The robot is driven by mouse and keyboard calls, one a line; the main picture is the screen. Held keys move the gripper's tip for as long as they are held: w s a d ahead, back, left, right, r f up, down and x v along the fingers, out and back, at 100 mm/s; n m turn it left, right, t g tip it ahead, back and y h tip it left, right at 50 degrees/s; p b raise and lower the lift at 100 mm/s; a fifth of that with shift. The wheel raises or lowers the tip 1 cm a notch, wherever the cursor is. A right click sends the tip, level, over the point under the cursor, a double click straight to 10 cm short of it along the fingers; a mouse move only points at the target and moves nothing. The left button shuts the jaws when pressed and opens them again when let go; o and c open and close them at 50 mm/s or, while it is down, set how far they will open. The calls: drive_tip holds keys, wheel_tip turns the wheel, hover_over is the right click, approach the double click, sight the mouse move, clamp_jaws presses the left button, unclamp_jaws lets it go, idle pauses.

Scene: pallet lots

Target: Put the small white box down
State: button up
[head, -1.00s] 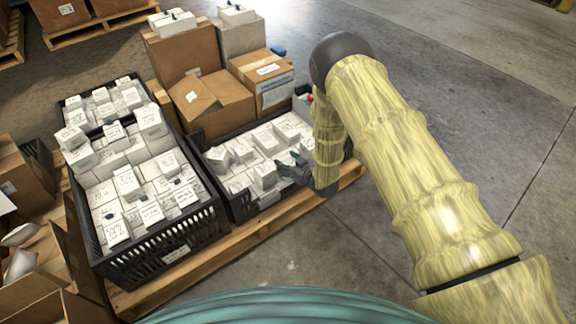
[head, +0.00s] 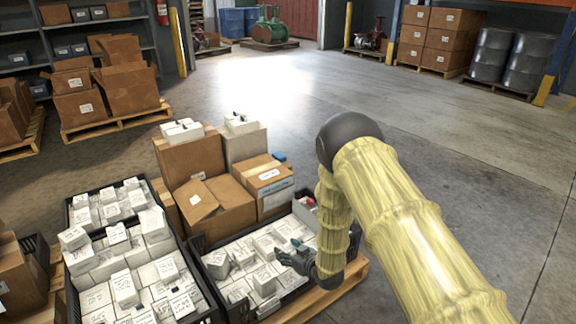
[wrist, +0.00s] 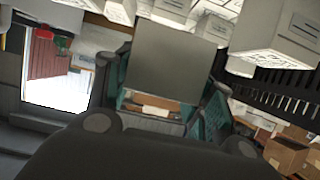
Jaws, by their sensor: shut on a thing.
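My gripper (head: 289,254) is low over the front right part of a black crate (head: 284,305) full of small white boxes (head: 240,254). In the wrist view its teal fingers (wrist: 165,85) are closed on either side of a box (wrist: 172,58), whose near face looks plain grey in shadow. In the head view the held box cannot be told apart from the white boxes around the fingers. Whether it touches the boxes below cannot be told.
A fuller black crate (head: 207,303) of white boxes stands left. Cardboard boxes (head: 232,207) stand behind the right crate, with white boxes on top. A wooden pallet (head: 338,288) lies beneath. Clear concrete floor (head: 440,140) extends right and behind.

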drive_tip(key=s+d+r+m+t+h, duration=0.1)
drive_tip(key=s+d+r+m+h, duration=0.4)
drive_tip(key=d, duration=0.4)
drive_tip(key=s+d+r+m+t+h, duration=0.25)
drive_tip(key=s+d+r, duration=0.25)
drive_tip(key=d+r, duration=0.35)
drive_tip(key=s+r+p, duration=0.6)
drive_tip(key=r+p, duration=0.7)
drive_tip(key=p, duration=0.3)
drive_tip(key=s+r+p, duration=0.6)
drive_tip(key=r+p, duration=0.7)
drive_tip(key=p, duration=0.3)
drive_tip(key=shift+r+g+p, duration=0.25)
drive_tip(key=shift+g+p, duration=0.05)
drive_tip(key=shift+g, duration=0.05)
drive_tip(key=shift+s+d, duration=0.1)
